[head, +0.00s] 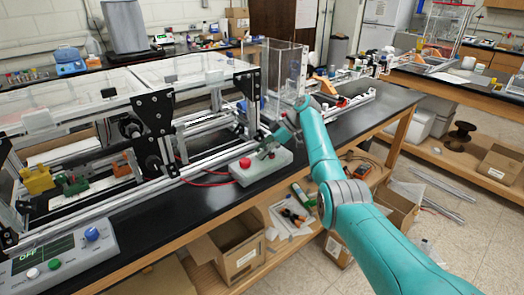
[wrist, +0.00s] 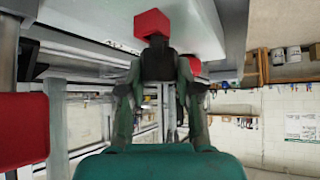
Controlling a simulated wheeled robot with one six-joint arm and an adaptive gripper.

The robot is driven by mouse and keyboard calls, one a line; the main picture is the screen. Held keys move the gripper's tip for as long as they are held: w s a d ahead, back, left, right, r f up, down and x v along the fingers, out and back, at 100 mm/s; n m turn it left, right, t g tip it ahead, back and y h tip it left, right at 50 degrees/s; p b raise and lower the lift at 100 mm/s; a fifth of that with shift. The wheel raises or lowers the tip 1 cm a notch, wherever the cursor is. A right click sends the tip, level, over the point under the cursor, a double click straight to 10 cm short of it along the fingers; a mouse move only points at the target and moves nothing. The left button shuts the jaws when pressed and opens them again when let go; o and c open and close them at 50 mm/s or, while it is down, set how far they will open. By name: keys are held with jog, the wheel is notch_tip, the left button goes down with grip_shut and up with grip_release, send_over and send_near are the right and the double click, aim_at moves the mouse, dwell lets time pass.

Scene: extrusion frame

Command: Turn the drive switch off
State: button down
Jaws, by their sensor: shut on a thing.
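A pale switch box (head: 250,175) sits on the black bench's front edge, with a round red button (head: 245,163) on its left part. My gripper (head: 268,150) reaches down to the right part of the box. In the wrist view, my dark fingers (wrist: 156,66) are closed together by the pale box (wrist: 195,25). A red block-shaped piece (wrist: 153,23) shows right at the fingertips, and a second red part (wrist: 190,66) lies partly behind the right finger. The fingers hide most of the drive switch, so its position cannot be told.
A grey control panel (head: 70,262) at the lower left has a green display reading OFF, a blue knob (head: 92,234) and small buttons. The extrusion frame (head: 155,135) stands close behind the switch box. Open cardboard boxes (head: 232,245) lie below the bench.

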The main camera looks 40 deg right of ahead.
jog(key=shift+n+g, duration=0.6)
jog(key=shift+n, duration=0.2)
jog(key=c, duration=0.8)
grip_release()
notch_tip(320, 180, up, 10)
